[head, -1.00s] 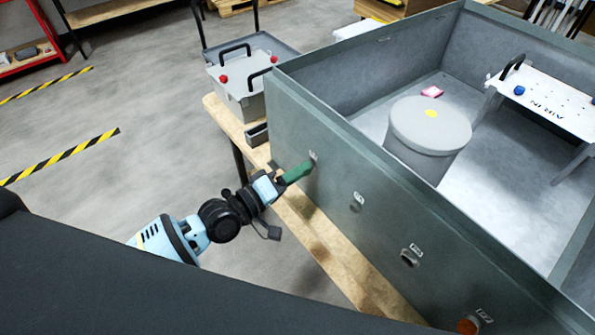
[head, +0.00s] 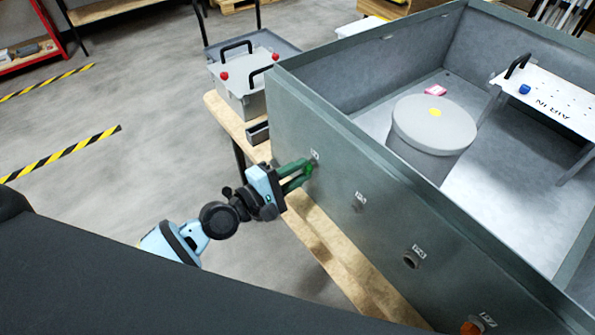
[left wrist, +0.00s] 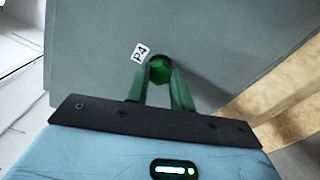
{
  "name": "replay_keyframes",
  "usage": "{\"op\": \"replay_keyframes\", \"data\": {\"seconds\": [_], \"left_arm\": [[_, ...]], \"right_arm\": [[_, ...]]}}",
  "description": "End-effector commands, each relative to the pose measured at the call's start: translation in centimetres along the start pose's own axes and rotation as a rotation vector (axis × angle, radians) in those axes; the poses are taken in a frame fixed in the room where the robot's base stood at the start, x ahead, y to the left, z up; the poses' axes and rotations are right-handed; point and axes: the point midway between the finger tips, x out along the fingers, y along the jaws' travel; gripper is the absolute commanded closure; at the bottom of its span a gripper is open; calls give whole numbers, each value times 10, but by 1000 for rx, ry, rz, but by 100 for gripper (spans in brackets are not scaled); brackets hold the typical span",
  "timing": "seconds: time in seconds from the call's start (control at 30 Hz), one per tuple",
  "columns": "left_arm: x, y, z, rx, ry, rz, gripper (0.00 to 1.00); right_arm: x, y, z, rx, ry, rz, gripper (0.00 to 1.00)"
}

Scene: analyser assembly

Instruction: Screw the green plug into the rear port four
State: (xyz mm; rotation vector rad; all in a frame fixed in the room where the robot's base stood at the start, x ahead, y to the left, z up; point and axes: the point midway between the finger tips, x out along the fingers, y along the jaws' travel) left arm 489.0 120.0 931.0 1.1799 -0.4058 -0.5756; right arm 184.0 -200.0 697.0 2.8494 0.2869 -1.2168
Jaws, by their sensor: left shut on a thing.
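The green plug (head: 309,169) is at the port labelled P4 on the outer wall of the grey analyser housing (head: 345,185). In the left wrist view the plug (left wrist: 160,70) shows its hexagonal head, with the P4 label (left wrist: 141,53) just beside it. My left gripper (head: 303,174) has green fingers and is shut on the plug; its fingertips (left wrist: 160,76) reach the head from both sides. The plug's thread and the port opening are hidden behind the head, so I cannot tell how deep it sits. My right gripper is not in view.
Along the same wall are port P3 (head: 358,206), port P2 (head: 411,261) and an orange plug (head: 470,328) at the last port. A wooden table (head: 325,245) runs below the wall. A grey box (head: 240,92) with a black handle stands behind.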

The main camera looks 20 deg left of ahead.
Motion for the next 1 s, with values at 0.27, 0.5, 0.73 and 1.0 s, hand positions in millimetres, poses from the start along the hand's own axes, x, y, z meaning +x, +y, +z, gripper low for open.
{"op": "replay_keyframes", "data": {"seconds": [0.27, 0.5, 0.73, 1.0], "left_arm": [[0, -2, -1, 246, 0, -2, 100], [0, 0, -1, 740, 0, 0, 100], [1, 2, -1, 1198, 1, 2, 100], [2, 2, -1, 1721, 2, 4, 100]], "right_arm": [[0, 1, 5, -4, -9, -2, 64], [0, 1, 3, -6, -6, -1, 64], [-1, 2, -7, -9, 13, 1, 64], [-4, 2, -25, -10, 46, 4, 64]]}}
